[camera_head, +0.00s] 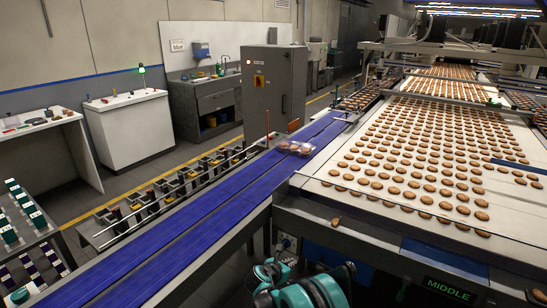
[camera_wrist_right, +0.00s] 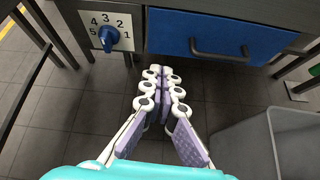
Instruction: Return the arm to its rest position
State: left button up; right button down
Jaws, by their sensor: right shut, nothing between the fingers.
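My right arm (camera_head: 305,290), teal and dark grey, shows at the bottom middle of the head view, in front of the conveyor frame and below belt height. In the right wrist view my right gripper (camera_wrist_right: 160,72) has white linked fingers with lilac pads. Its fingertips meet and nothing is held between them. It points over the dark tiled floor, below a blue drawer (camera_wrist_right: 208,36) with a dark handle. My left gripper is in neither view.
A grey bin (camera_wrist_right: 285,140) stands right of the gripper. A blue selector knob (camera_wrist_right: 108,38) is at upper left. Rows of biscuits (camera_head: 420,140) lie on the wide white conveyor. A clear tray with biscuits (camera_head: 295,148) sits on the blue belt (camera_head: 190,235).

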jog(key=s+d+r+m+g+y, duration=0.15)
jog(key=s+d+r+m, duration=0.25)
jog(key=s+r+m, duration=0.4)
jog(key=s+d+r+m+g+y, duration=0.1)
jog(key=s+d+r+m+y, duration=0.1)
jog(key=s+d+r+m, duration=0.55)
jog(key=s+a+r+m+y, duration=0.1)
jog(key=s+m, duration=0.5)
jog(key=s, duration=0.6)
jog(key=s+r+m+y, duration=0.1)
jog(key=s+m, duration=0.5)
jog(key=s, duration=0.6)
jog(key=shift+a+r+y, duration=0.35)
jog(key=shift+a+y, duration=0.05)
jog(key=shift+y, duration=0.05)
jog(key=shift+m, duration=0.25)
